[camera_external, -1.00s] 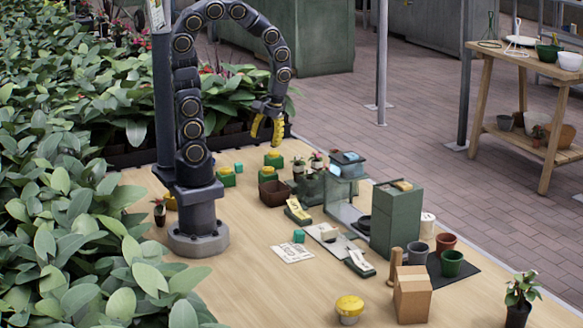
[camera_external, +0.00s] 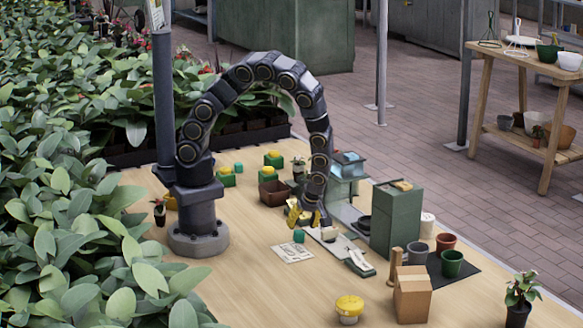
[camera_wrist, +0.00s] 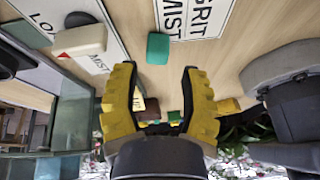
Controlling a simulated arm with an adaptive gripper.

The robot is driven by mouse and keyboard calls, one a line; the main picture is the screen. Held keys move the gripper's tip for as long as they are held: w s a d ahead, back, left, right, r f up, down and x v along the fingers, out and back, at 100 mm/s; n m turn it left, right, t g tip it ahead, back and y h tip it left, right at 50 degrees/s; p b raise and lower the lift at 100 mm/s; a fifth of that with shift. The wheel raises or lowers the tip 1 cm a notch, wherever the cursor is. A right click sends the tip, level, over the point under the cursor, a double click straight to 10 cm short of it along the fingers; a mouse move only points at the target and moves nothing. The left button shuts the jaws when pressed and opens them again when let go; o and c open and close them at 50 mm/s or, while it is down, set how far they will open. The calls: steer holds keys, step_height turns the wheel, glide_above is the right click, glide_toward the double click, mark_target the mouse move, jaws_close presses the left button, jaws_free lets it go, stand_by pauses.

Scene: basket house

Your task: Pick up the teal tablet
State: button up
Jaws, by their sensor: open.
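A teal tablet (camera_external: 299,236) lies on the wooden table beside a white printed card (camera_external: 292,254). It also shows in the wrist view (camera_wrist: 158,48), beyond and between my fingertips, with a gap of bare table before it. My gripper (camera_external: 304,218) has yellow fingers, points down and hangs just behind and above the tablet. In the wrist view my gripper (camera_wrist: 158,78) is open, with nothing between its fingers. A second small teal block (camera_external: 238,168) sits farther back near the green boxes.
A white block (camera_external: 330,233) rests on a labelled plate right of the tablet. A green cabinet (camera_external: 396,218) stands farther right, and a brown basket (camera_external: 272,193) behind. A cardboard box (camera_external: 412,294) and yellow-lidded jar (camera_external: 349,309) stand in front. The table's left front is clear.

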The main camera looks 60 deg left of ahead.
mark_target(300, 232)
steer(key=x, duration=0.5)
steer(key=shift+w+f, duration=0.1)
steer(key=shift+w, duration=0.05)
steer(key=c, duration=0.7)
steer(key=shift+o, duration=0.2)
